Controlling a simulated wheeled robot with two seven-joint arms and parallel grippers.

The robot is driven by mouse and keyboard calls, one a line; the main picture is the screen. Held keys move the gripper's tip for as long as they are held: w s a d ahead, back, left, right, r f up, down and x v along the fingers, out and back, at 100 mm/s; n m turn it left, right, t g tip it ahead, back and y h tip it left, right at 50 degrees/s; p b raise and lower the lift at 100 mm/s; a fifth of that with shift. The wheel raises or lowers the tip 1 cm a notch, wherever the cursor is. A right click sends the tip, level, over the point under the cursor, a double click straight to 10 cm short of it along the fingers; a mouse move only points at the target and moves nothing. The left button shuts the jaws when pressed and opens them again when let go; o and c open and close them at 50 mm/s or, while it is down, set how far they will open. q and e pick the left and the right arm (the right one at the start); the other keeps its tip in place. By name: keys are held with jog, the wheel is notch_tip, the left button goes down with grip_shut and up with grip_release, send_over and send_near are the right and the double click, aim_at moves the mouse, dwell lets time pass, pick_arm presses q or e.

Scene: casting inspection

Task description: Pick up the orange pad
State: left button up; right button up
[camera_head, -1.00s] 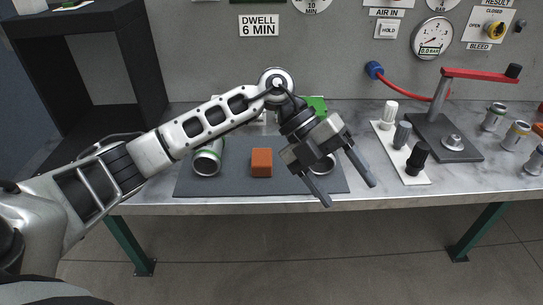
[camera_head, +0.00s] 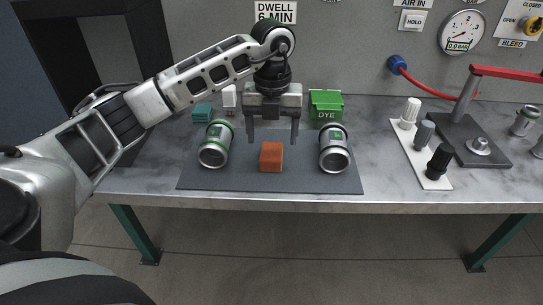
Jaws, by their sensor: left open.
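The orange pad (camera_head: 271,157) is a small block on the dark grey mat (camera_head: 300,182), between two metal cans. My left gripper (camera_head: 273,140) is open and points down, its two fingers apart. In the picture its fingertips are just above and behind the pad, one to each side of it. I cannot tell the exact height gap; nothing is between the fingers. My right gripper is not in view.
Metal cans lie left (camera_head: 215,145) and right (camera_head: 334,150) of the pad. A green DYE box (camera_head: 325,107) and a teal block (camera_head: 202,113) stand behind. A white strip with several knobs (camera_head: 421,150) and a red-handled lever press (camera_head: 475,150) are at the right.

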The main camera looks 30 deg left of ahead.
aim_at(271, 151)
pick_arm(q)
jog(key=shift+w+a+f+p, duration=0.1)
jog(key=shift+f+p, duration=0.05)
jog(key=shift+f, duration=1.3)
jog(key=shift+w+a+f+p, duration=0.1)
jog(key=shift+f+p, duration=0.05)
jog(key=shift+f, duration=1.25)
jog(key=c, duration=1.1)
